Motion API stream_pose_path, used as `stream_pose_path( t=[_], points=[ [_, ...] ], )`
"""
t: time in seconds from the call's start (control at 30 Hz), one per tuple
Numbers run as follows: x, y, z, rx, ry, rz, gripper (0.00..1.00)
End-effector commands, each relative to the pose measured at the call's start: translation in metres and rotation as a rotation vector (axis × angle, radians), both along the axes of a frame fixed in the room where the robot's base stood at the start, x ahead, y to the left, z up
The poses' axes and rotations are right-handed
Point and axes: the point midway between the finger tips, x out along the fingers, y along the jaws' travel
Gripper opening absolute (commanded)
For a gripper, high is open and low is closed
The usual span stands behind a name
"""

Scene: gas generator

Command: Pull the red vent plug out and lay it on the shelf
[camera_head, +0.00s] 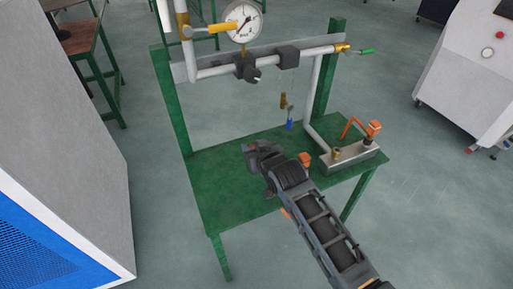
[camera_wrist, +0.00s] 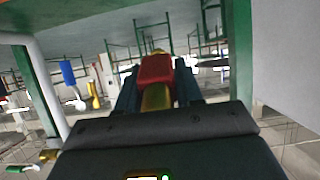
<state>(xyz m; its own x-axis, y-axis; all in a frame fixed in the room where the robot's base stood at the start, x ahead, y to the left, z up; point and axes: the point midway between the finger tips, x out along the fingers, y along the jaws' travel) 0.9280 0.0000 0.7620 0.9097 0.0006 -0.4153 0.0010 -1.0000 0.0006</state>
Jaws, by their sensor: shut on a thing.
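The red vent plug (camera_wrist: 156,70) shows in the wrist view between the two dark fingers of my gripper (camera_wrist: 157,88), with a brass-coloured part (camera_wrist: 157,97) just below the red. My gripper is shut on it. In the head view my gripper (camera_head: 252,149) hangs over the green shelf (camera_head: 225,187), and the plug is mostly hidden by the fingers. I cannot tell whether the plug touches the shelf.
A metal block (camera_head: 350,159) with an orange-handled valve (camera_head: 373,128) stands at the shelf's right. A pressure gauge (camera_head: 243,21) and grey pipe (camera_head: 215,70) run above. Brass and blue pieces (camera_head: 289,124) hang behind my gripper. The shelf's left front is clear.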

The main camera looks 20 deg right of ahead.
Motion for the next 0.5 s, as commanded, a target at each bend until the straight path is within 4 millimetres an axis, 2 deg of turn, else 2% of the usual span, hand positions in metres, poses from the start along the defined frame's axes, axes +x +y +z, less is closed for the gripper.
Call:
stream_pose_path(
  t=[0.17,0.5],
  points=[
    [-0.001,0.001,0.001,0.0,0.0,0.0,0.0],
    [-0.001,0.0,-0.023,0.0,0.001,-0.001,0.0]
  ],
)
